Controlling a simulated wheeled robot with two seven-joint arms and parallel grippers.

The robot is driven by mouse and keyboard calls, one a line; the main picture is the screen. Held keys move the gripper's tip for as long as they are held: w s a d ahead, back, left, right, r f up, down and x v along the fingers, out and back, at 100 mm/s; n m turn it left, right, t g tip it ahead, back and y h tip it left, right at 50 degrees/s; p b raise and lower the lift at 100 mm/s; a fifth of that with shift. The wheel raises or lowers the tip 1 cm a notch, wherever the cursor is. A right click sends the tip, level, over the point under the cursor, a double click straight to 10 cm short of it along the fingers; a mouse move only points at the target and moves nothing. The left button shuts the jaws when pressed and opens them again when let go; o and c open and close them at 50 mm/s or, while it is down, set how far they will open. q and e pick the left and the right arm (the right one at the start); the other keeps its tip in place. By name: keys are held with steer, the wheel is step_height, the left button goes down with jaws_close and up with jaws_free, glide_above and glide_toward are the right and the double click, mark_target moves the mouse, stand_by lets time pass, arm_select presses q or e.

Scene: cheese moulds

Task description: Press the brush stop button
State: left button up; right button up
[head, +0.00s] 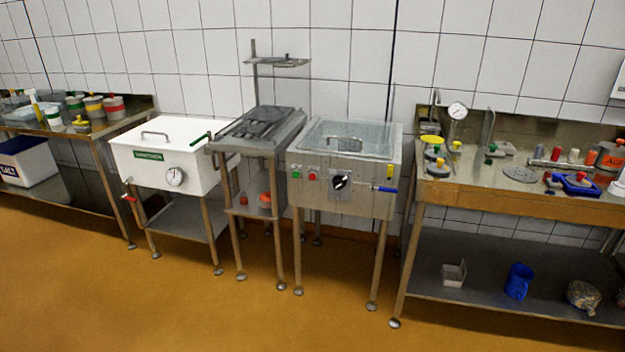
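A metal washing unit (350,201) on legs stands in the middle of the head view, with a clear lid on top. On its front panel a red button (313,174) sits to the right of a green button (296,172). A black rotary knob (340,182) is further right. The labels by the buttons are too small to read, so I cannot tell for sure which is the brush stop. Neither of my grippers is in view.
A white sanitiser tank (190,160) and a narrow metal stand (258,165) stand to the left. A bench (560,206) full of tools is on the right, another bench (60,130) far left. The orange floor (190,310) in front is clear.

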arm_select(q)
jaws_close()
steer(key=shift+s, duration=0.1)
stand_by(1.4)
